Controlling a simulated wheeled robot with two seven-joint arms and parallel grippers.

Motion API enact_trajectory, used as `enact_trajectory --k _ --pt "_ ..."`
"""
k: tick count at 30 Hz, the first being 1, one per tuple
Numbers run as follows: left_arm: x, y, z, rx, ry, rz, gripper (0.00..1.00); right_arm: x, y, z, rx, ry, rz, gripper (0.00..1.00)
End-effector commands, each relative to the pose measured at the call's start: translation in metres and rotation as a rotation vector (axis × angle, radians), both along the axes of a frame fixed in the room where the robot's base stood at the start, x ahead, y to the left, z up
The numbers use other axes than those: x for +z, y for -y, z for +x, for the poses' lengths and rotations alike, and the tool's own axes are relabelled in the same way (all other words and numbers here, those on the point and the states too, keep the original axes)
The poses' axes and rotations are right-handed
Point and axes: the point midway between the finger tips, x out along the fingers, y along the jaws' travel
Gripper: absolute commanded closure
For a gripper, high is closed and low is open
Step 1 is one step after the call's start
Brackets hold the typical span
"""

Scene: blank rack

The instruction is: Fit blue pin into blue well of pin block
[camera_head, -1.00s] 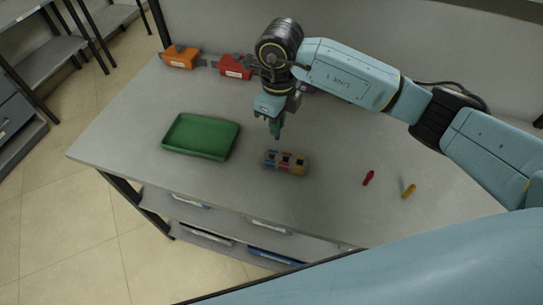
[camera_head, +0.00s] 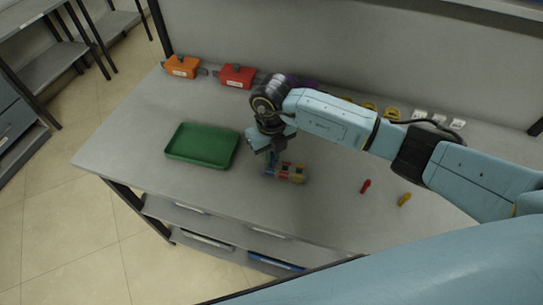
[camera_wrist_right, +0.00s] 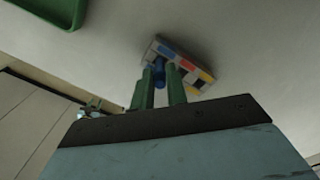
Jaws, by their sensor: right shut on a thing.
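The pin block (camera_head: 298,174) sits on the table, with coloured bands on its top. It also shows in the right wrist view (camera_wrist_right: 205,76), just beyond my fingers. My right gripper (camera_head: 272,161) is low over the block's left end. In the right wrist view its green fingers (camera_wrist_right: 160,85) are shut on the blue pin (camera_wrist_right: 159,70). The pin's far end meets or overlaps the block's near edge. I cannot tell whether it is in the well. My left gripper is not in view.
A red pin (camera_head: 365,186) and a yellow pin (camera_head: 404,199) are on the table to the right. A green tray (camera_head: 202,163) lies left of the block. Orange (camera_head: 182,67) and red (camera_head: 237,76) boxes stand at the back. The table front is clear.

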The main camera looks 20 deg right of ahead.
Motion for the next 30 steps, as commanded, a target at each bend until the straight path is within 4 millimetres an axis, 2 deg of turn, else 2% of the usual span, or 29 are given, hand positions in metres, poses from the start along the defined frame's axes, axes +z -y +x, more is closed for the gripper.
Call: enact_trajectory --k 4,15,16,20,30 --pt "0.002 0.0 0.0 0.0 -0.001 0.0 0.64 -0.02 0.0 -0.001 0.0 -0.003 -0.001 1.0" --pt "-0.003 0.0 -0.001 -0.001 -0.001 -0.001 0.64 -0.025 0.0 0.0 0.0 0.0 -0.001 1.0" --pt "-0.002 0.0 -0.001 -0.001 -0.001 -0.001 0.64 -0.024 0.0 0.0 0.0 -0.001 -0.001 0.81" --pt "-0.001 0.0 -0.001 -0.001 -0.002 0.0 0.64 -0.023 0.0 0.0 0.0 0.0 -0.001 0.64" --pt "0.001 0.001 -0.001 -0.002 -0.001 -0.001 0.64 -0.021 0.0 0.0 0.0 0.0 -0.001 0.63"
